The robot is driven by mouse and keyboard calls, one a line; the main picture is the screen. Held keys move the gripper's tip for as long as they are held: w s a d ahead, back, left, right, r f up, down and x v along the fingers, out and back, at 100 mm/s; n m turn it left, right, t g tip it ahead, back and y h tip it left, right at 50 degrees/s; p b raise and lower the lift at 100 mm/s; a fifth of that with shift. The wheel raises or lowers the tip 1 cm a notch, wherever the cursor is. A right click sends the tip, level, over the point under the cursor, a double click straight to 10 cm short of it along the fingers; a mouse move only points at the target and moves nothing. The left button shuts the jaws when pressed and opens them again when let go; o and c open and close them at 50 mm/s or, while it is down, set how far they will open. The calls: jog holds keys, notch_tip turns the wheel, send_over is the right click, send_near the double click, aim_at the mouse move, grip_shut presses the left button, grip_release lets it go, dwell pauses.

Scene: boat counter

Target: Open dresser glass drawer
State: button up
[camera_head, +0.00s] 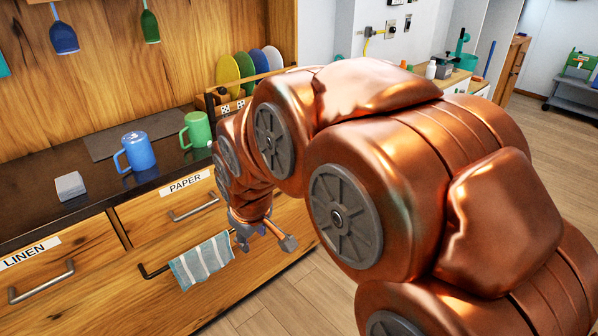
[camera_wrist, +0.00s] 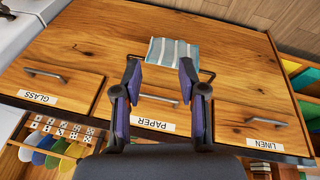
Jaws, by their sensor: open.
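The drawer labelled GLASS (camera_wrist: 55,88) is at the left of the wrist view, where the cabinet front appears upside down. It looks shut, and its grey bar handle (camera_wrist: 44,75) is clear of my gripper. In the head view my arm hides this drawer. My gripper (camera_wrist: 160,78) is open with nothing between its fingers, in front of the PAPER drawer (camera_wrist: 155,112) and the towel rail. It also shows in the head view (camera_head: 266,240), low in front of the cabinet and right of the striped towel (camera_head: 202,261).
The LINEN drawer (camera_head: 50,265) is at the left in the head view. A blue mug (camera_head: 139,152), a green mug (camera_head: 197,130) and a grey block (camera_head: 70,186) stand on the dark counter. A plate rack (camera_head: 222,99) stands farther right. The floor before the cabinet is clear.

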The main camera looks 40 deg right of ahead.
jog(key=w+d+f+n+t+h+b, duration=0.2)
jog(key=w+d+f+t+b, duration=0.25)
jog(key=w+d+b, duration=0.45)
jog(key=w+d+f+n+t+h+b, duration=0.25)
jog(key=w+d+f+b, duration=0.3)
jog(key=w+d, duration=0.65)
jog(key=w+d+f+n+t+h+b, duration=0.1)
jog(key=d+f+n+t+b, duration=0.25)
jog(key=d+b, duration=0.45)
jog(key=w+d+f+n+t+h+b, duration=0.15)
jog(key=d+t+b, duration=0.3)
jog(key=d, duration=0.55)
jog(key=shift+n, duration=0.45)
jog(key=shift+d+f+b+x, duration=0.15)
jog(key=shift+b+x, duration=0.45)
jog(key=shift+x, duration=1.2)
jog(key=shift+d+f+b+x, duration=0.15)
jog(key=shift+b+x, duration=0.4)
jog(key=shift+x, duration=1.3)
jog(key=shift+c, duration=0.2)
grip_shut()
